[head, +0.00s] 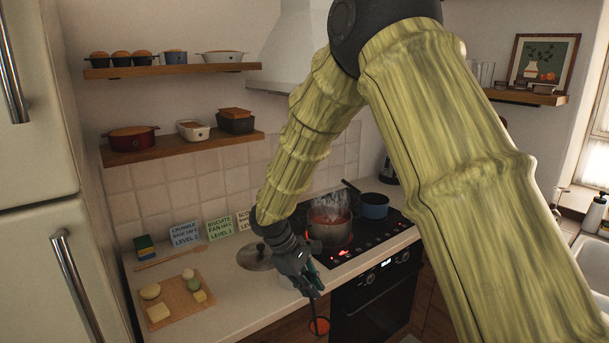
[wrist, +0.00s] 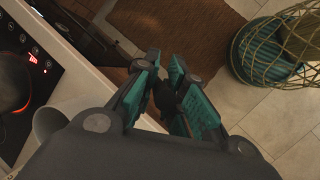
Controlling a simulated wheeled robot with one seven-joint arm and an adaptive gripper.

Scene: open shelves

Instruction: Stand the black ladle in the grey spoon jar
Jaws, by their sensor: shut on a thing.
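My gripper (head: 312,290) is over the front edge of the counter, left of the oven. It is shut on the black ladle (head: 313,308), which hangs down with its reddish bowl low in front of the cabinets. In the wrist view my gripper's teal pads (wrist: 180,92) close on the dark handle (wrist: 166,98); the rest of the ladle is hard to make out. A grey, cup-like rim, seemingly the spoon jar (wrist: 48,122), stands on the counter beside my gripper. In the head view the jar (head: 287,282) is mostly hidden behind my gripper.
A steaming pot (head: 330,232) and a blue saucepan (head: 374,206) stand on the hob, with a red-glowing zone. A pot lid (head: 256,262) lies left of it. A cutting board (head: 178,303) with food is farther left. A teal basket (wrist: 262,62) stands on the floor.

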